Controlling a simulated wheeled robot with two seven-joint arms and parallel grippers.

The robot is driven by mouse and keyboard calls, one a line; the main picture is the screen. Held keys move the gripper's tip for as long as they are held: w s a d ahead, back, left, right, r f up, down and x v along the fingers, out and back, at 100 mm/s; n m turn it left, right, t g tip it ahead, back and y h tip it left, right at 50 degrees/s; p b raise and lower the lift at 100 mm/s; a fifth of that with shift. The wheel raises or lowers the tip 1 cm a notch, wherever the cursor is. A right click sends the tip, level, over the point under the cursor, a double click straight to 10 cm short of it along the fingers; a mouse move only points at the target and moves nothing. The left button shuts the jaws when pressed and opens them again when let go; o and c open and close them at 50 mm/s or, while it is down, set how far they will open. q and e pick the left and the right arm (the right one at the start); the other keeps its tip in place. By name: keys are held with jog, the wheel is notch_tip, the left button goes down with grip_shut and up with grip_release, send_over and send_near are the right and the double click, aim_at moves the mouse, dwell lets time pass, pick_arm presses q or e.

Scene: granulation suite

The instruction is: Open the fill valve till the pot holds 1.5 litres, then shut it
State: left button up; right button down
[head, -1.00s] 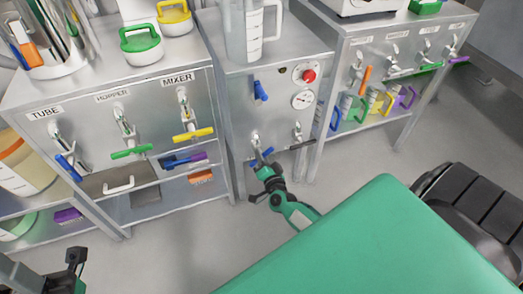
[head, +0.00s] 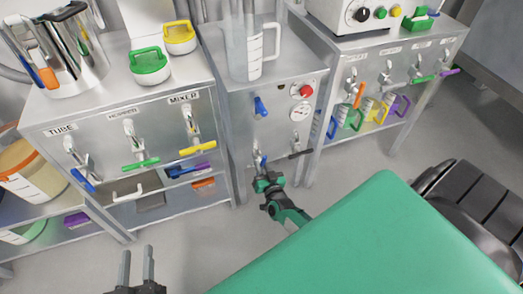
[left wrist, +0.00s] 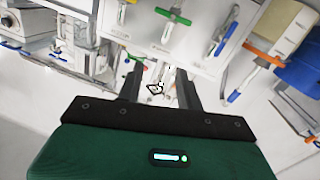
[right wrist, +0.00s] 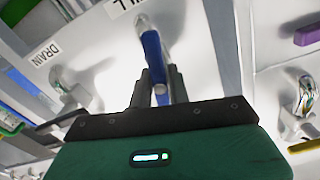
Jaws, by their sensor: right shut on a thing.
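The clear measuring jug (head: 254,58) stands on the middle cabinet; its marks and liquid level are too small to read. The fill valve's blue lever (right wrist: 153,55) hangs below its pivot in the right wrist view, under a partly cut-off label. My right gripper (head: 264,174) is shut on this lever at the cabinet front; the jaws (right wrist: 161,88) hold its lower end. The drain valve (right wrist: 70,95), with a black lever, is beside it. My left gripper (head: 137,262) is open and empty, low in front of the left cabinet; its spread fingers (left wrist: 158,88) show in the left wrist view.
The left cabinet has tube, hopper and mixer valves (head: 190,125). A green surface (head: 375,245) fills the lower right. Grey floor is clear between.

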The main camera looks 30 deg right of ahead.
jog(key=shift+n+p, duration=0.5)
jog(key=shift+n, duration=0.4)
pick_arm(q)
jog(key=shift+s+a+f+g+y+p, duration=0.15)
jog(key=shift+s+f+g, duration=0.3)
jog(key=shift+f+g, duration=0.35)
jog(key=shift+s+f+g+y+p, duration=0.1)
jog(key=shift+s+f+g+y, duration=0.1)
jog(key=shift+s+f+g, duration=0.5)
jog(key=shift+s+a+f+g+y+p, duration=0.1)
jog(key=shift+s+f+g+y, duration=0.1)
jog(key=shift+f+g, duration=0.6)
pick_arm(e)
jog(key=shift+n, duration=0.6)
pick_arm(q)
jog(key=shift+f, duration=0.2)
pick_arm(e)
jog(key=c, duration=1.3)
grip_release()
jog(key=shift+s, duration=0.1)
